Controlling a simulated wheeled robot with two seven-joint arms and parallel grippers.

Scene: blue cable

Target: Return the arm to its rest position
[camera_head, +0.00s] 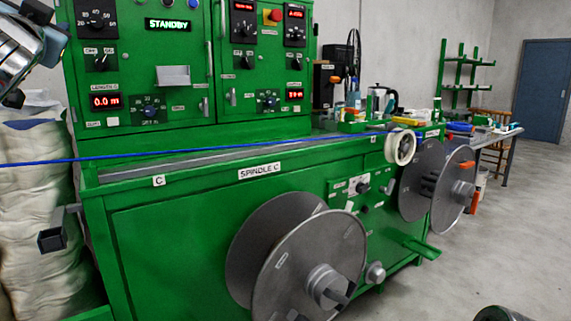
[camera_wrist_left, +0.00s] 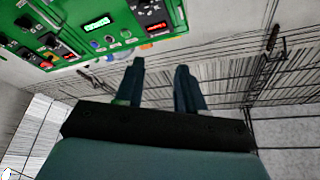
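My left arm comes in at the upper left corner of the head view, raised beside the green machine's control panel; its fingers cannot be made out there. In the left wrist view my left gripper (camera_wrist_left: 160,66) shows two dark fingers apart with nothing between them. The blue cable (camera_head: 60,160) runs nearly straight across the head view, from the left edge past the machine's front to near the white spool (camera_head: 400,147). In the head view the left arm is above the cable and apart from it. My right gripper is not in view.
The green machine (camera_head: 180,240) fills the middle, with a large grey reel (camera_head: 310,262) and another reel (camera_head: 437,187) on its front. White sacks (camera_head: 30,200) stand at the left. A side table (camera_head: 490,135) and shelf rack (camera_head: 463,75) are behind.

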